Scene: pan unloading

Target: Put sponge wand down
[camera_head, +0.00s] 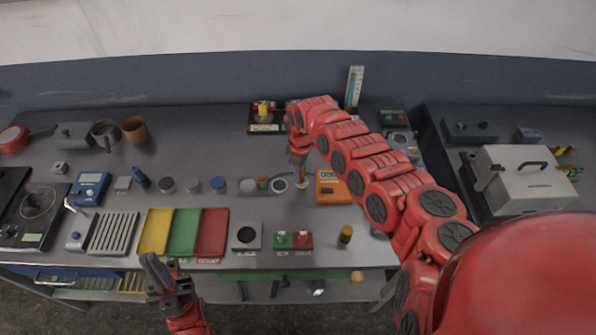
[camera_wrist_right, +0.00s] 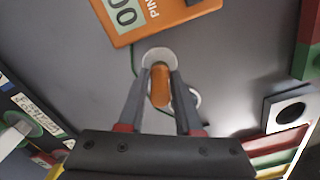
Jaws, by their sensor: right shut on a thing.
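The sponge wand, with an orange-brown handle and a pale round end, is between the fingers of my right gripper (camera_wrist_right: 160,100) in the right wrist view. The handle (camera_wrist_right: 160,88) is gripped, and the pale end (camera_wrist_right: 158,56) shows beyond the fingertips. In the head view my right gripper (camera_head: 299,163) points down over the middle of the bench, with the wand (camera_head: 302,180) under it. I cannot tell whether the wand touches the bench top. My left gripper (camera_head: 168,283) is empty and open, in front of the bench's front edge.
An orange meter (camera_head: 332,188) lies just right of the wand, and a pale ring (camera_head: 280,185) just left. Yellow (camera_head: 155,232), green (camera_head: 184,233) and red (camera_head: 212,233) trays are at the front. A grey block with a hole (camera_head: 246,236) stands beside them.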

